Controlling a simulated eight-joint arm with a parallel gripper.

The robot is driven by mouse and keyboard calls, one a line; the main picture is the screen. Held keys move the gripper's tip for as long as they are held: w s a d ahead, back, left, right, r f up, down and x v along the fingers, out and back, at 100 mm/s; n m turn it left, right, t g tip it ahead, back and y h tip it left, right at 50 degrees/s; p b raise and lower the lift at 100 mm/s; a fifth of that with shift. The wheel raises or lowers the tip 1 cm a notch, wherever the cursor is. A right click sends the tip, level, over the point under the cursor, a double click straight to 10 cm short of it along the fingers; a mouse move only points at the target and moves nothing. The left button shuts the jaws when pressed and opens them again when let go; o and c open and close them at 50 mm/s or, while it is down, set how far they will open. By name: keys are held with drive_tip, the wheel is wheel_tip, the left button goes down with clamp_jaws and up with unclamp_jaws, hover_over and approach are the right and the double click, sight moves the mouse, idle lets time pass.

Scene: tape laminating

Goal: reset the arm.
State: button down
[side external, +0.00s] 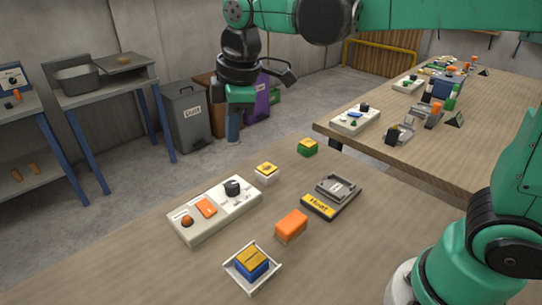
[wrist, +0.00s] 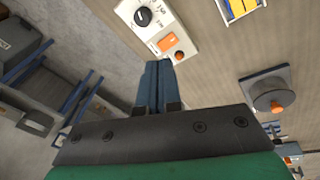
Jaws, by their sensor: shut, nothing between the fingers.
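My gripper (side external: 233,136) hangs in the air past the table's far left edge, above the floor, fingers pointing down. Its blue fingers are pressed together with nothing between them. In the wrist view the shut fingers (wrist: 158,66) appear just below the white control panel (wrist: 185,14). No object touches the gripper in either view. The arm reaches across the top of the side view.
On the wooden table (side external: 120,275) are the control panel (side external: 240,208), a blue-and-yellow block (side external: 252,263) in a white tray, an orange block (side external: 291,226), a "Heat" device (side external: 331,196), a yellow-topped white block (side external: 266,173) and a green-yellow block (side external: 307,147). Bins (side external: 187,115) stand behind.

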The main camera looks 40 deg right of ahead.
drive_tip(key=s+d+f+m+t, duration=0.4)
drive_tip(key=s+d+m, duration=0.3)
drive_tip(key=m, duration=0.4)
drive_tip(key=shift+s+d+f+m, duration=0.3)
drive_tip(key=shift+s+m, duration=0.1)
drive_tip(key=shift+s, duration=0.35)
drive_tip(key=c, duration=1.2)
unclamp_jaws()
drive_tip(key=shift+s+f+t, duration=0.1)
drive_tip(key=shift+f+t, duration=0.05)
drive_tip(key=shift+t, duration=0.15)
drive_tip(key=o, duration=0.4)
drive_tip(key=shift+m, duration=0.3)
drive_tip(key=shift+c, duration=0.2)
drive_tip(key=shift+o, duration=0.2)
drive_tip(key=w+a+g, duration=0.1)
drive_tip(key=w+a, duration=0.4)
drive_tip(key=w, duration=0.1)
drive_tip(key=shift+w+a+f, duration=0.25)
drive_tip(key=shift+a+f, duration=0.05)
drive_tip(key=g, duration=0.1)
approach(205, 206)
drive_tip(key=shift+x, duration=1)
drive_tip(key=shift+w+a+f+g, duration=0.2)
drive_tip(key=shift+w+f+g, duration=0.15)
drive_tip(key=shift+f, duration=0.15)
drive_tip(key=shift+x, duration=2.35)
drive_tip(key=shift+d, duration=0.15)
